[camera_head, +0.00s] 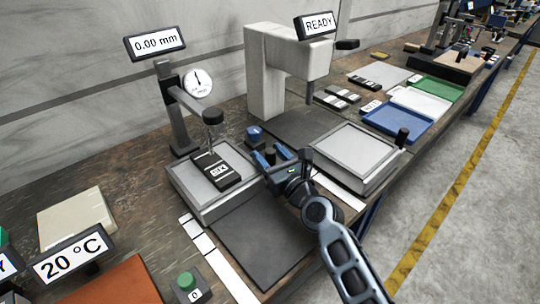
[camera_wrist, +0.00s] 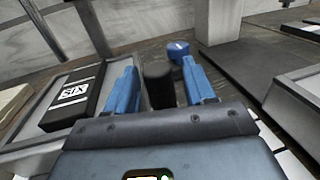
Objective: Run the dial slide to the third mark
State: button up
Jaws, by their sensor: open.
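The dial gauge (camera_head: 197,83) hangs on a dark stand at the left, its arm reaching over a pale grey slide plate (camera_head: 185,180). A black block marked SIX (camera_head: 217,171) lies on that plate and also shows in the wrist view (camera_wrist: 74,95). My gripper (camera_head: 270,157) is at the plate's right end. Its blue fingers are open in the wrist view (camera_wrist: 161,85), with an upright black knob (camera_wrist: 158,86) between them; contact cannot be told.
A display reads 0.00 mm (camera_head: 160,42); another reads READY (camera_head: 319,25). A white column (camera_head: 265,75) stands behind. A second grey plate (camera_head: 350,152) with a black knob (camera_head: 402,137) is to the right. A small blue object (camera_wrist: 178,48) lies beyond my fingers. A dark mat (camera_head: 255,240) is bare.

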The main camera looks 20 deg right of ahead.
jog(key=shift+c, duration=0.3)
grip_shut()
dwell(0.4)
